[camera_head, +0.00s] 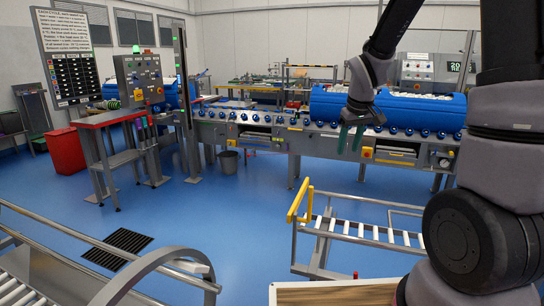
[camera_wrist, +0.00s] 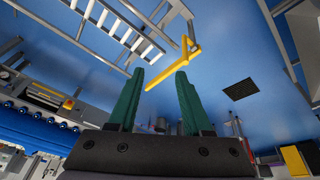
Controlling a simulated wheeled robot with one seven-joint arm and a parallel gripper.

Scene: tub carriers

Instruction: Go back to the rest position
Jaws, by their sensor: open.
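My gripper (camera_head: 350,138) hangs in front of the blue tub on the conveyor in the head view, with its green fingers pointing down. In the wrist view my gripper (camera_wrist: 158,98) shows two green fingers spread apart with nothing between them. My arm reaches in from the right side of the head view. The blue tub (camera_head: 425,112) sits on the roller conveyor behind my gripper and is filled with pale items. I cannot tell the exact gap between my fingers and the conveyor.
The roller conveyor (camera_head: 262,134) runs across the middle. A low roller cart (camera_head: 365,232) with a yellow handle (camera_head: 299,201) stands nearer. A grey bucket (camera_head: 228,161), a red bin (camera_head: 65,151) and a control box (camera_head: 140,78) are left. Blue floor is clear at centre-left.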

